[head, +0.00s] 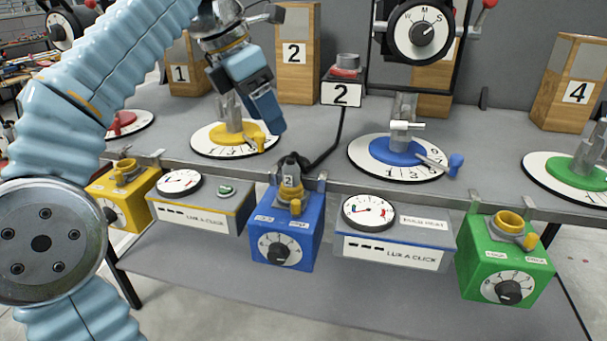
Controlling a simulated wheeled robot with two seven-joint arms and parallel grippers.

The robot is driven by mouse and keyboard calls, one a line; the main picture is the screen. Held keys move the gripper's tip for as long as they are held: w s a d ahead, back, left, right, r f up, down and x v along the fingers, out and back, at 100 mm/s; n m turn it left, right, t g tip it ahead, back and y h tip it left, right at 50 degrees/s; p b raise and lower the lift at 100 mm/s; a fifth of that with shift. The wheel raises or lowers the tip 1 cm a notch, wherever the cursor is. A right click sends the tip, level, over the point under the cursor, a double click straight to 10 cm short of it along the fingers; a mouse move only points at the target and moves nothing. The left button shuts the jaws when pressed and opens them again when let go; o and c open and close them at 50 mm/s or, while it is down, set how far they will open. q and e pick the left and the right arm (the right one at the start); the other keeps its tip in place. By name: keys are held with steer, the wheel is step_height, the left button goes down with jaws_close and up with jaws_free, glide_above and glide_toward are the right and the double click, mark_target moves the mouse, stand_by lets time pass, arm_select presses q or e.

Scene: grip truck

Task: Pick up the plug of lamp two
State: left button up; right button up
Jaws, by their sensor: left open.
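The dark plug (290,176) marked 2 sits upright in the yellow ring socket on top of the blue box (286,232), at the table's front edge. A black cable (330,145) curves from the plug up to the lamp (343,88) with the "2" sign. My left gripper (269,118) hangs above and a little left of the plug, in front of the yellow dial stand (232,135). It is apart from the plug and I see nothing held. Its two fingers overlap in this view. My right gripper is not in view.
A yellow box (118,205) and a green box (505,268) hang along the same edge. Grey meter boxes (393,252) sit between them. A blue dial stand (395,152) is to the right. Numbered wooden blocks (297,52) stand behind. Open tabletop lies around the cable.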

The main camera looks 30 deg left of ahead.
mark_target(286, 160)
arm_select(q)
steer(key=x, duration=0.8)
steer(key=shift+f, duration=0.15)
steer(key=b+x, duration=0.1)
steer(key=x, duration=0.4)
steer(key=shift+w+a+f, duration=0.1)
steer(key=shift+w, duration=0.05)
steer(key=shift+c, duration=0.2)
steer(key=c, duration=1.2)
steer(key=shift+o, duration=0.2)
